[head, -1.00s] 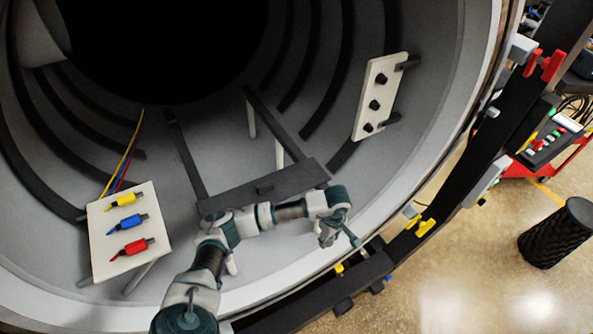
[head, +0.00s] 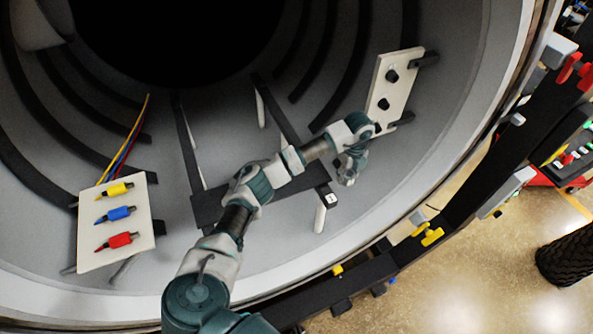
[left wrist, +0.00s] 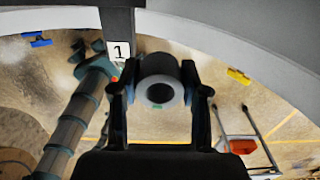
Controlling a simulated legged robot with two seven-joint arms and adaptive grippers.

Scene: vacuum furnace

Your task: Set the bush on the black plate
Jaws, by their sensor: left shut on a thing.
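My left gripper (head: 347,177) is inside the furnace, right of the black plate's right end and below the white panel with black knobs. In the left wrist view it (left wrist: 159,100) is shut on the bush (left wrist: 158,72), a short grey and white cylinder with a round opening facing the camera. I cannot make out the bush clearly in the head view. The black plate (head: 212,208) lies across dark rails, partly hidden behind my left arm. A dark piece with a "1" label (head: 331,198) is close to the gripper.
A white panel with black knobs (head: 389,100) stands at right. A white panel with yellow, blue and red connectors (head: 92,236) is at left, with wires behind. The furnace's curved rim (head: 300,283) and dark ribs (head: 345,58) surround the space.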

